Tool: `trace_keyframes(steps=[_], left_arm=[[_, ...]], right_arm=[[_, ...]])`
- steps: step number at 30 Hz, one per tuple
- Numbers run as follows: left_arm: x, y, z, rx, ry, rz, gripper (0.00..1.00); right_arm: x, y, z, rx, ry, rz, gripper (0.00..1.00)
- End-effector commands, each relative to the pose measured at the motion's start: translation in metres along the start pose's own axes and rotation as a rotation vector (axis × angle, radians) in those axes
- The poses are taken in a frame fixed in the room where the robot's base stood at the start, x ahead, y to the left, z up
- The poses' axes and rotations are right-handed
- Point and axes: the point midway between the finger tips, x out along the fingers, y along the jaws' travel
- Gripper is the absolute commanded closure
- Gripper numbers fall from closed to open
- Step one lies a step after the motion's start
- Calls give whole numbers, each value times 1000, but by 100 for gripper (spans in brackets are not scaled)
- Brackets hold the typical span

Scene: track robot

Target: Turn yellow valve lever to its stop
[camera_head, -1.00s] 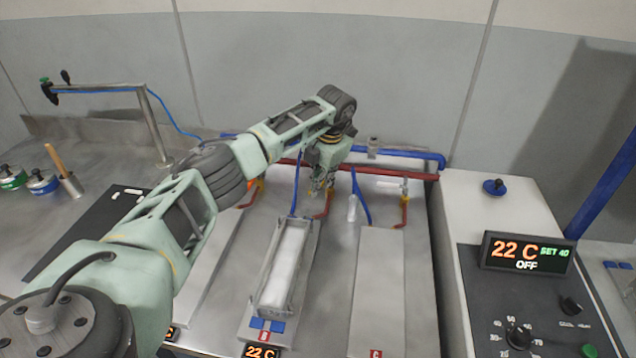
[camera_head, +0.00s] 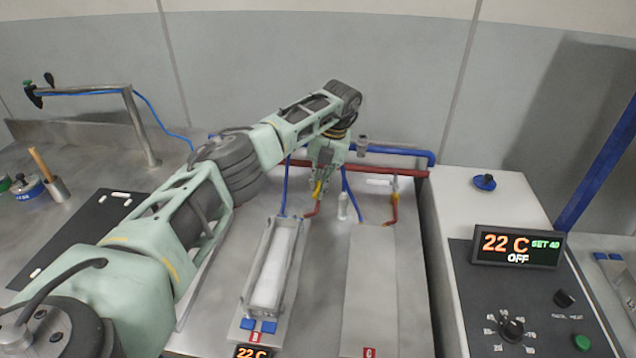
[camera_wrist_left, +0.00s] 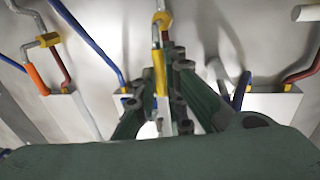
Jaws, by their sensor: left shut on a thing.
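The yellow valve lever (camera_head: 318,188) shows as a small yellow bit at the lower end of my left gripper (camera_head: 321,181) in the head view. It is at the red hose behind the middle tray. In the left wrist view the yellow lever (camera_wrist_left: 158,68) stands between the dark green fingers of my left gripper (camera_wrist_left: 160,75), and they are closed around it. A grey pipe fitting with a yellow collar sits at the top of the lever. The gripper hides part of the valve in the head view. My right gripper is in neither view.
Blue and red pipes (camera_head: 395,170) run along the back. A metal tray (camera_head: 247,310) holds a white block, with a flat grey plate (camera_head: 372,290) to its right. A small white cylinder (camera_head: 343,206) stands close to the gripper. A control box (camera_head: 517,249) reads 22 C, OFF.

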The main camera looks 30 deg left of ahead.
Motion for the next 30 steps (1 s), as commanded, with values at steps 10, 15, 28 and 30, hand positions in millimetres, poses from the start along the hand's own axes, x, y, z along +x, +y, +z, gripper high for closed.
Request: trace_keyframes(steps=[10, 15, 28, 30], left_arm=[[-4, 4, 4, -11, -11, 3, 100], [-3, 3, 3, -8, -8, 2, 77], [-7, 1, 2, -3, -5, 0, 74], [-17, 1, 2, -3, -6, 0, 74]], right_arm=[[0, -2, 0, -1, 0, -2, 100], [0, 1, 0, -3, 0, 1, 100], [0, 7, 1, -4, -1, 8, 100], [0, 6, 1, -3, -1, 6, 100]])
